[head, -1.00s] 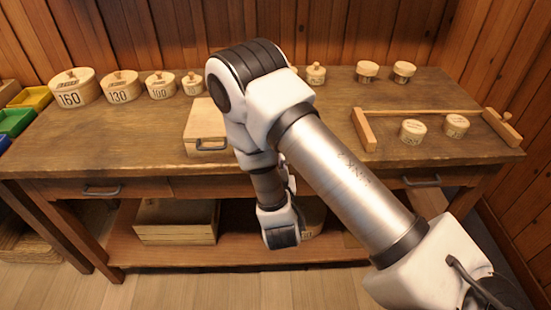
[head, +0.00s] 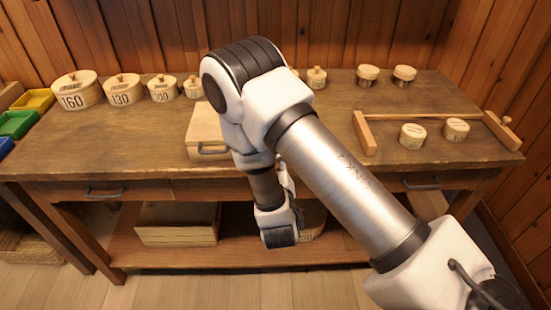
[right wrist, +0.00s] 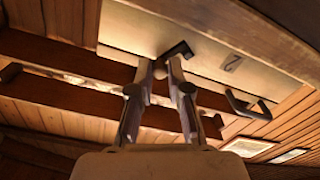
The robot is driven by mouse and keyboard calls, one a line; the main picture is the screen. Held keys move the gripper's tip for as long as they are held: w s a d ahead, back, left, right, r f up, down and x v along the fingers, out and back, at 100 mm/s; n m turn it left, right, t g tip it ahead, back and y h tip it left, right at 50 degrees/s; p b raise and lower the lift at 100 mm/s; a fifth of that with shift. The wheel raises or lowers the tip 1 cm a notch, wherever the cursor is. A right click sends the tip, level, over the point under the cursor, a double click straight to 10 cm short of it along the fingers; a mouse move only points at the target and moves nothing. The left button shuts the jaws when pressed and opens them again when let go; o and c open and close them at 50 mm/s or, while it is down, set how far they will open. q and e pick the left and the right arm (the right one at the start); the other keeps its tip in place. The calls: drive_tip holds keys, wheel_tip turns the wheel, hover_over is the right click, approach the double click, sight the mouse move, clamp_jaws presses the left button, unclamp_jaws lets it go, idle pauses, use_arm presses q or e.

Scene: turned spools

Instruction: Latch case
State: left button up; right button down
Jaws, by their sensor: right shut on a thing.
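The case (head: 206,125) is a pale wooden box on the bench top, partly hidden behind my right arm. A dark handle (head: 212,151) is on its front. In the right wrist view, the pale case front (right wrist: 128,30) carries a figure 2, the dark handle (right wrist: 248,108) and a small dark latch (right wrist: 178,49). My right gripper (right wrist: 167,66) has its fingertips close together at the latch and is shut on it. In the head view this gripper is hidden behind my arm. My left gripper is in neither view.
Lidded round boxes, the largest marked 160 (head: 76,92), line the back left. Small round boxes (head: 412,136) stand at right beside a wooden rail (head: 430,115). Colored bins (head: 16,123) are at far left. A wooden crate (head: 177,224) sits on the lower shelf. The bench's front left is clear.

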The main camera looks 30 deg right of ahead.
drive_tip(key=n, duration=0.4)
drive_tip(key=a+r+n, duration=0.1)
drive_tip(key=n, duration=0.1)
drive_tip(key=shift+w+r+p, duration=0.1)
drive_tip(key=shift+w+p, duration=0.25)
drive_tip(key=shift+a, duration=0.1)
drive_tip(key=c, duration=1.1)
unclamp_jaws()
wheel_tip(320, 180, up, 10)
